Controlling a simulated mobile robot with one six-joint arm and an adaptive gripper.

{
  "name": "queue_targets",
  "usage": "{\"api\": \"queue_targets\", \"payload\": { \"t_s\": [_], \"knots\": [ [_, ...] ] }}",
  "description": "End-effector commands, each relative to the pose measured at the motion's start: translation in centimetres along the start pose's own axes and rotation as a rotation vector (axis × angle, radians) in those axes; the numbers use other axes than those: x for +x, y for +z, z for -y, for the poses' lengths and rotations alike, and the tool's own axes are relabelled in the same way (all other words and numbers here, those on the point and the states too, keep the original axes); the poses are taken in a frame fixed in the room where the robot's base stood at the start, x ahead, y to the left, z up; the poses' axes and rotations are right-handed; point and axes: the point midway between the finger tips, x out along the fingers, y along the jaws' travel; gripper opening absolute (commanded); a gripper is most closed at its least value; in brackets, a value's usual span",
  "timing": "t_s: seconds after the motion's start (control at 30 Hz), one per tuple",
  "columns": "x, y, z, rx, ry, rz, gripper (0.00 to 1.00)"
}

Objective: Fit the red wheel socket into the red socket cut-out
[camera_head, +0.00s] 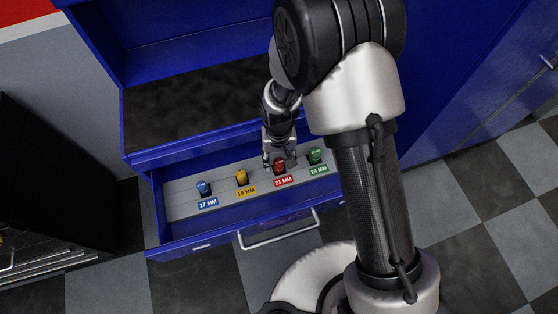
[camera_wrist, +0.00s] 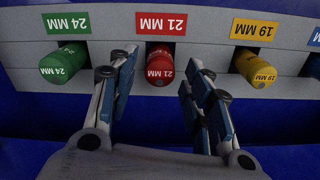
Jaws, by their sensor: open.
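The red wheel socket (camera_head: 279,167), marked 21 MM, stands in the grey insert of the open blue drawer, behind the red 21 MM label. It also shows in the wrist view (camera_wrist: 160,68), next to the red label (camera_wrist: 161,23). My gripper (camera_head: 279,163) is over the red socket. In the wrist view its two fingers (camera_wrist: 161,73) are spread, one on each side of the red socket, with a gap to it on both sides. The red cut-out is hidden under the socket; I cannot tell how deep the socket sits.
A green 24 MM socket (camera_head: 315,155) stands to the right of the red one. A yellow 19 MM socket (camera_head: 241,177) and a blue 17 MM socket (camera_head: 204,188) stand to the left. The cabinet's dark shelf (camera_head: 195,103) lies behind the drawer.

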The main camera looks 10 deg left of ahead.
Motion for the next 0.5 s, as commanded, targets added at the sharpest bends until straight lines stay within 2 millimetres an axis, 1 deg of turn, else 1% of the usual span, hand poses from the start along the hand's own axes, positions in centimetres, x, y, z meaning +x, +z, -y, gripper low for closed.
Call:
{"api": "queue_targets", "payload": {
  "t_s": [0.03,0.2,0.33,0.5],
  "knots": [
    [-1.7,-0.1,0.0,0.0,-0.001,-0.005,0.46],
    [-5.3,-0.1,0.0,0.0,-0.001,-0.003,0.46],
    [-7.4,0.0,0.0,0.0,-0.001,-0.002,0.46],
    [-8.7,0.0,0.0,0.0,0.0,0.0,0.46]
  ]
}}
